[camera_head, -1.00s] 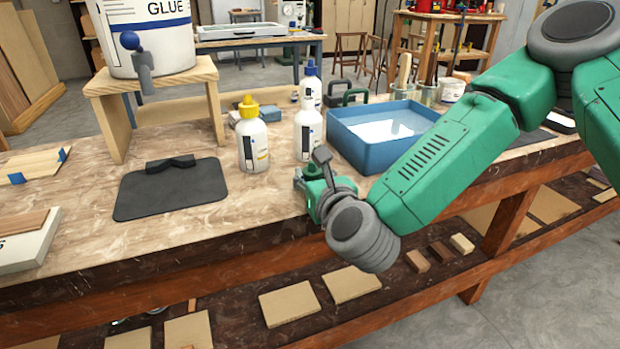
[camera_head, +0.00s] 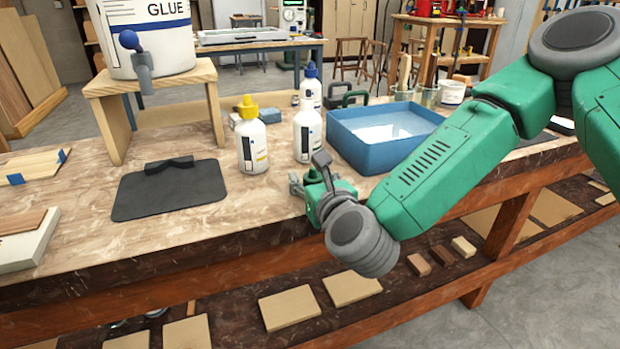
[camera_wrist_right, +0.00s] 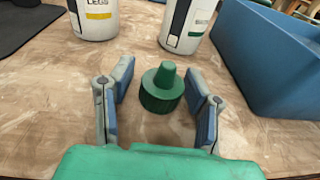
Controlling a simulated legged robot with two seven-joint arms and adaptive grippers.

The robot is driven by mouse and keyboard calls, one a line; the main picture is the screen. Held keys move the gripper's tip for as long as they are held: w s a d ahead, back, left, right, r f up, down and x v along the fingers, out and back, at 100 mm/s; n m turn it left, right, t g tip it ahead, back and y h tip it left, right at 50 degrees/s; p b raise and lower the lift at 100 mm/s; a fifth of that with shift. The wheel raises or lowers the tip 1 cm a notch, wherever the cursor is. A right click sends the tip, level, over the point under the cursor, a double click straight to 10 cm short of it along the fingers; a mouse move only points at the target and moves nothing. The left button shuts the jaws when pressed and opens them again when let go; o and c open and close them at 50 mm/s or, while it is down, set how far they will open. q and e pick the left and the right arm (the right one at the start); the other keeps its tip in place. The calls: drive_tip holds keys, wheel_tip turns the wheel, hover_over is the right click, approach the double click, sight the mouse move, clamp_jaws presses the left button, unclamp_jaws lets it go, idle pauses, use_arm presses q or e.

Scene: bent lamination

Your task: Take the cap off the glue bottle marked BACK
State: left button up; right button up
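A green cap (camera_wrist_right: 162,88) with a tapered top stands upright on the tabletop, apart from any bottle. My right gripper (camera_head: 303,182) is low over the table; in its wrist view (camera_wrist_right: 160,98) its fingers are open on either side of the cap, with gaps. My gripper hides the cap in the head view. A white bottle with a green stripe (camera_wrist_right: 187,22) stands beyond it; in the head view this bottle (camera_head: 303,146) shows no coloured cap. The word BACK is not readable anywhere. My left gripper is out of view.
A yellow-capped bottle (camera_head: 252,152) stands to the left; its wrist-view label reads LEGS (camera_wrist_right: 97,20). A blue-capped bottle (camera_head: 311,92) stands behind. A blue tub (camera_head: 375,155) is close on the right. A dark mat (camera_head: 165,200) lies left; the front tabletop is fairly clear.

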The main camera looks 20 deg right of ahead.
drive_tip(key=shift+d+f, duration=0.1)
drive_tip(key=shift+f, duration=0.25)
drive_tip(key=shift+r+p, duration=0.5)
drive_tip(key=shift+p, duration=0.05)
drive_tip(key=shift+s+r, duration=0.15)
drive_tip(key=shift+s, duration=0.2)
drive_tip(key=s+r+p, duration=0.2)
drive_tip(key=s+p, duration=0.5)
drive_tip(key=s, duration=0.4)
drive_tip(key=shift+p, duration=0.35)
